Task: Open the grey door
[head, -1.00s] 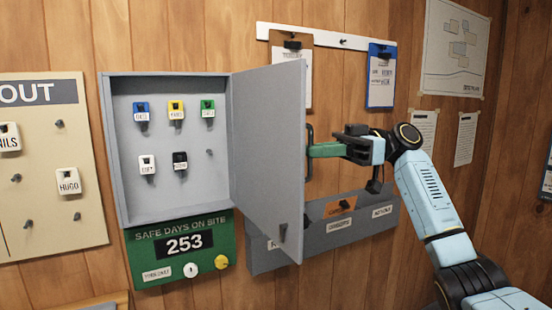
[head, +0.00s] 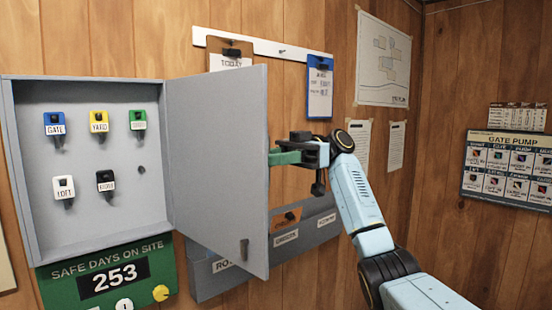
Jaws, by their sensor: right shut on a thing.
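The grey door (head: 217,165) of the grey key cabinet (head: 104,208) stands swung open, hinged on the cabinet's right side. Its inner face is toward me, with a small dark latch (head: 244,249) near the lower free edge. My right gripper (head: 287,157), with green fingers, is shut at the door's free edge, on the door handle. The handle and fingertips are hidden behind the door. Inside the cabinet hang several tagged keys, among them a blue one (head: 55,124) and a yellow one (head: 99,121). My left gripper is not in view.
A green safe-days board (head: 75,290) is below the cabinet. A grey labelled wall rack (head: 207,283) is behind and below the door. Clipboards, one blue (head: 320,88), hang behind it. A gate pump board (head: 507,165) is on the right wall.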

